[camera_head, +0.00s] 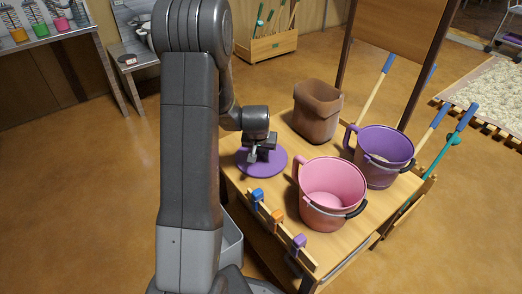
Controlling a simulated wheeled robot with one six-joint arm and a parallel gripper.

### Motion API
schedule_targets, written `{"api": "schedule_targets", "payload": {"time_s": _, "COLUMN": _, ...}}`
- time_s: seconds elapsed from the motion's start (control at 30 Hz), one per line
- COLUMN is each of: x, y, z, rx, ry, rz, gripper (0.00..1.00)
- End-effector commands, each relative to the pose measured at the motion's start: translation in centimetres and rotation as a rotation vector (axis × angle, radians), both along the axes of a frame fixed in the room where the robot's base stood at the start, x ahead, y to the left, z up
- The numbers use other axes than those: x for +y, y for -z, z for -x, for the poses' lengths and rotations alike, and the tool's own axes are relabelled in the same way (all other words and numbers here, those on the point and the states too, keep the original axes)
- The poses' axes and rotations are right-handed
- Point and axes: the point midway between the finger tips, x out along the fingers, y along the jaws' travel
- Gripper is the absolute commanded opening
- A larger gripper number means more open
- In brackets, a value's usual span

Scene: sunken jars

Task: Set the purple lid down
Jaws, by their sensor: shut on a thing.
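The purple lid (274,164) is a flat round disc at the left side of the wooden table (233,184). My gripper (261,155) is above the lid's middle and is shut on it, most likely by a knob that my gripper hides. The lid lies about level, at or just above the tabletop; I cannot tell whether it touches the wood. My arm hides what is to the left of the lid.
A pink bucket (331,191) and a purple bucket (383,153) stand right of the lid. A brown bin (317,110) stands behind. Blue, orange and purple clips (277,216) line the front-left edge. Little bare tabletop shows between them.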

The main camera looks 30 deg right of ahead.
Motion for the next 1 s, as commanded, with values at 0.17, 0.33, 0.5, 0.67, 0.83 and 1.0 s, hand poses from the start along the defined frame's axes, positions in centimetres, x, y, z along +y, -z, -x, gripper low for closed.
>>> {"api": "schedule_targets", "payload": {"time_s": 0.17, "x": 0.0, "y": 0.3, "z": 0.0, "rx": 0.000, "ry": 0.000, "rz": 0.000, "gripper": 0.42}}
{"api": "schedule_targets", "payload": {"time_s": 0.33, "x": 0.0, "y": 0.3, "z": 0.0, "rx": 0.000, "ry": 0.000, "rz": 0.000, "gripper": 0.48}}
{"api": "schedule_targets", "payload": {"time_s": 0.5, "x": 0.0, "y": 0.1, "z": 0.0, "rx": 0.000, "ry": 0.000, "rz": 0.000, "gripper": 0.48}}
{"api": "schedule_targets", "payload": {"time_s": 0.67, "x": 0.2, "y": -1.3, "z": 0.3, "rx": -0.002, "ry": 0.000, "rz": 0.001, "gripper": 0.48}}
{"api": "schedule_targets", "payload": {"time_s": 0.83, "x": 1.1, "y": -4.6, "z": 1.2, "rx": -0.003, "ry": 0.000, "rz": 0.003, "gripper": 0.48}}
{"api": "schedule_targets", "payload": {"time_s": 1.0, "x": 1.9, "y": -7.8, "z": 2.3, "rx": -0.002, "ry": 0.000, "rz": 0.002, "gripper": 0.48}}
